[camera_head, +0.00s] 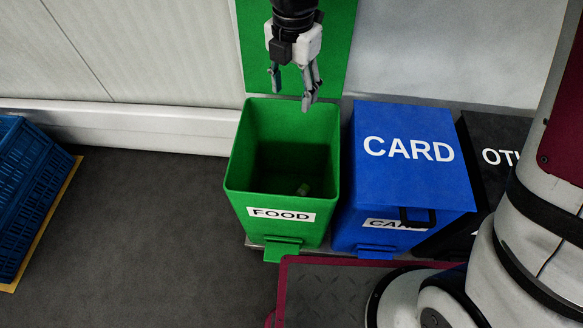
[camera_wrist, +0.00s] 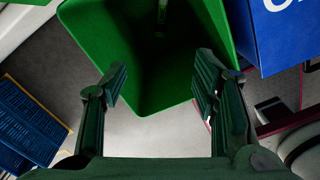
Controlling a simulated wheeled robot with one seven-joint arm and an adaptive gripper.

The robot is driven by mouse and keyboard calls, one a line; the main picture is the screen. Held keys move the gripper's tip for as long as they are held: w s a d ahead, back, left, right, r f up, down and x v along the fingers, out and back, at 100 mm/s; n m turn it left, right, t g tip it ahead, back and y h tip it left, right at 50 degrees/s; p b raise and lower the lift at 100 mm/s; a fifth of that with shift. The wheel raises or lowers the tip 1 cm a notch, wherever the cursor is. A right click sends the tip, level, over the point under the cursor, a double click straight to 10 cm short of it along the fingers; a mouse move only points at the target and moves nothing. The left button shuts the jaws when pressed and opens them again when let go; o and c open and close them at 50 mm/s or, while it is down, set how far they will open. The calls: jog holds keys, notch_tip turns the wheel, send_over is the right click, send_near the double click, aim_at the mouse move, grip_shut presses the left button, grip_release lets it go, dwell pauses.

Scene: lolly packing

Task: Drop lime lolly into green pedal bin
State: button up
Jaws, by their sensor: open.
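The green pedal bin (camera_head: 282,226), labelled FOOD, stands on the floor with its lid raised against the wall. A small pale green thing (camera_head: 303,189) lies at the bottom of the bin, probably the lime lolly; it is dim and hard to make out. My gripper (camera_head: 292,88) is above the back of the bin's opening, fingers apart and pointing down, with nothing between them. In the wrist view the open fingers (camera_wrist: 160,85) frame part of the green bin (camera_wrist: 95,50), and no lolly is held.
A closed blue bin (camera_head: 405,150) labelled CARD stands right of the green bin, with a black bin (camera_head: 487,150) beyond it. A blue crate (camera_head: 28,190) is at the far left. The floor between the crate and the green bin is clear.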

jog(key=shift+r, duration=2)
